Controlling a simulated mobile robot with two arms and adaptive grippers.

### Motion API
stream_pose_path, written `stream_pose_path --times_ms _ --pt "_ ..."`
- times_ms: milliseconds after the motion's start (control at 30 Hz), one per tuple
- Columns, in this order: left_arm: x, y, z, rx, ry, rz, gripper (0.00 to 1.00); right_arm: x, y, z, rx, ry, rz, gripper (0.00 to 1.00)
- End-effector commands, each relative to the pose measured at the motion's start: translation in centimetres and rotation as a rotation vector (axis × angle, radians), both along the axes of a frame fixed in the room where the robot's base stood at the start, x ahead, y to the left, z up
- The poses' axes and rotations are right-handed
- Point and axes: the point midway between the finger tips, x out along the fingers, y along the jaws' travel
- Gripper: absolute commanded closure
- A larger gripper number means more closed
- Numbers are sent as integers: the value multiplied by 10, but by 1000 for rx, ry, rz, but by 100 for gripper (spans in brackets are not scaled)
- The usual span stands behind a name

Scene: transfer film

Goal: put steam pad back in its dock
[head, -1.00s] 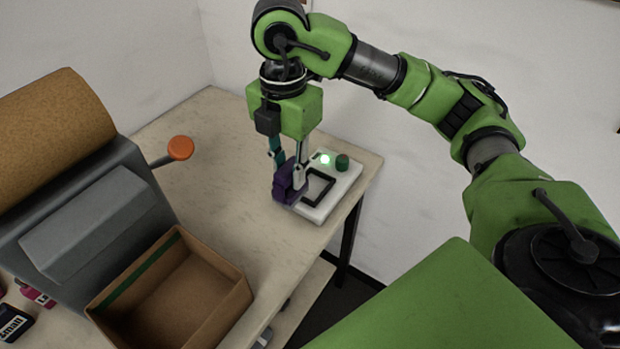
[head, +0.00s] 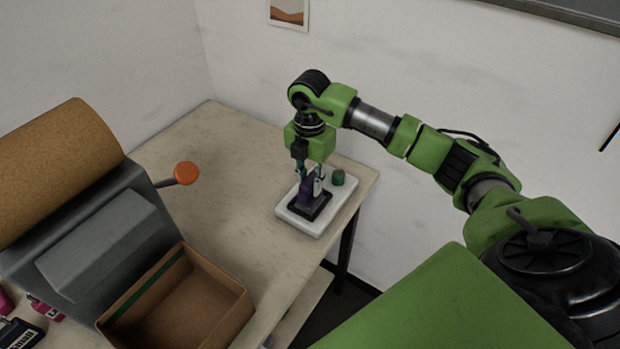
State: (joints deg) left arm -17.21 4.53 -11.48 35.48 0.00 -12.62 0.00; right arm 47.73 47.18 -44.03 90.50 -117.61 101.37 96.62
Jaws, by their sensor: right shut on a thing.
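The steam pad (head: 306,190) is a small purple block. My right gripper (head: 309,184) is shut on it and points down. The dock (head: 323,215) is a white plate with a black rectangular frame (head: 325,206), near the right edge of the table. The pad is over or within the black frame; I cannot tell whether it touches the bottom. A dark green knob (head: 338,177) stands on the plate's back right. The gripper hides part of the plate and the light seen there before. My left gripper is out of view.
A grey machine (head: 95,235) with a brown roll (head: 55,150) and an orange-knobbed lever (head: 186,173) stands at left. An open cardboard box (head: 215,318) is in front of it. The table (head: 215,140) behind the dock is clear. White walls close the back.

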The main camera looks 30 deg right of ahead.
Motion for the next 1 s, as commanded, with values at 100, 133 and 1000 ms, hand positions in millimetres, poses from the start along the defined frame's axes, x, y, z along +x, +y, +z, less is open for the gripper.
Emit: stream_pose_path --times_ms 100,133,1000 --pt "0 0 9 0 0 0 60 0 0 -6 -1 -1 -2 100" --pt "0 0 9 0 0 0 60 1 0 -7 0 -2 -2 100" --pt "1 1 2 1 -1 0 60 2 0 -2 1 -6 -2 63"
